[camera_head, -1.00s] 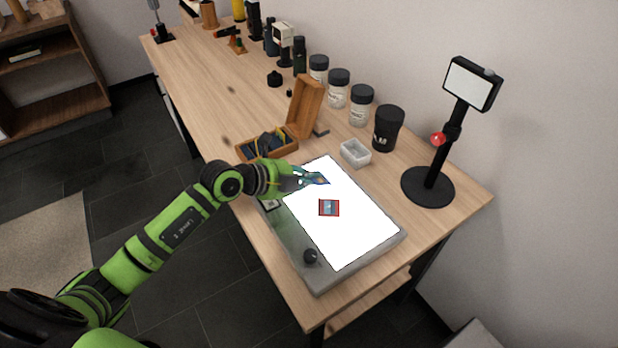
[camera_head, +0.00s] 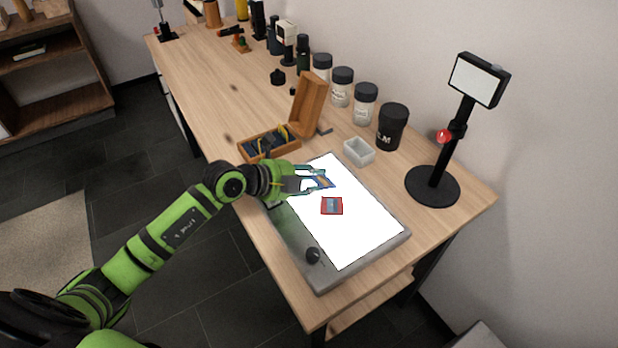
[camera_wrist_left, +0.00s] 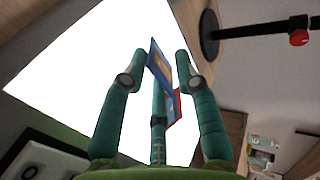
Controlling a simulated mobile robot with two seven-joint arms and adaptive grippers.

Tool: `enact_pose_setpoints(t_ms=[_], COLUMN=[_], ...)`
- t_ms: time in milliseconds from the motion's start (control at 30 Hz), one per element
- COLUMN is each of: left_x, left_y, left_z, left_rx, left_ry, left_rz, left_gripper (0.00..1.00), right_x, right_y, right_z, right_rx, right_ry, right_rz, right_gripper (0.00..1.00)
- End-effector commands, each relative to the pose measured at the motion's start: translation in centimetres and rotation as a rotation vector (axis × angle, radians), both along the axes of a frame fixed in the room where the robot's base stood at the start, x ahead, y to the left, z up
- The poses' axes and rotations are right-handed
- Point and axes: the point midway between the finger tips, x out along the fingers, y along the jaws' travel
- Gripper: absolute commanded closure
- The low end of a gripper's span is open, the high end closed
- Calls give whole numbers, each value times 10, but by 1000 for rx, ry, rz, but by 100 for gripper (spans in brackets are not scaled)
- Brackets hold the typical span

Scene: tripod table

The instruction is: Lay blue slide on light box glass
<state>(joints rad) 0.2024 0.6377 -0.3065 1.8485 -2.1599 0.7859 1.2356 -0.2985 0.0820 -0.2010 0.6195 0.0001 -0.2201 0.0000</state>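The blue slide (camera_head: 324,182) is at the upper left part of the light box's bright glass (camera_head: 362,222) and appears to rest on it. My left gripper (camera_head: 319,180) is open, with its fingers spread on either side of the blue slide. In the left wrist view, the blue slide (camera_wrist_left: 158,66) shows between the fingertips (camera_wrist_left: 160,68), with gaps at both sides. A red slide (camera_head: 332,206) lies on the glass just below it, partly hidden by a finger in the wrist view. My right gripper is not in view.
An open wooden box (camera_head: 270,143) with dark slides stands behind the light box. A small white tray (camera_head: 358,151), a black canister (camera_head: 392,127), several jars and a black stand (camera_head: 433,186) are to the right. The glass's lower part is clear.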

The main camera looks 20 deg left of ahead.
Motion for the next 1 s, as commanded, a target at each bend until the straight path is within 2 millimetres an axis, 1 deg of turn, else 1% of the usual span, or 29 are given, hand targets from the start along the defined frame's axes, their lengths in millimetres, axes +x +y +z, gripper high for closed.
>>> enact_pose_setpoints(t_ms=[33, 167, 500, 600, 800, 1000], left_x=[-3, -12, -60, -71, -82, -83], left_y=[1, 9, 46, 54, 62, 64], left_z=[-4, 1, 39, 48, 58, 60], left_rx=[4, 6, 6, 4, 1, 1], left_ry=[12, 13, 7, 5, 2, -1], left_rz=[-1, -1, 0, -1, 0, 0], left_gripper=[67, 67, 67, 67, 67, 67], right_x=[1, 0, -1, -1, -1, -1], right_y=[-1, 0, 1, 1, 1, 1], right_z=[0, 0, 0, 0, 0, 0], right_rx=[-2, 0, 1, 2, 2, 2], right_ry=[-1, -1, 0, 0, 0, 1], right_rz=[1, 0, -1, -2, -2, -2], right_gripper=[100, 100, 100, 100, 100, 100])
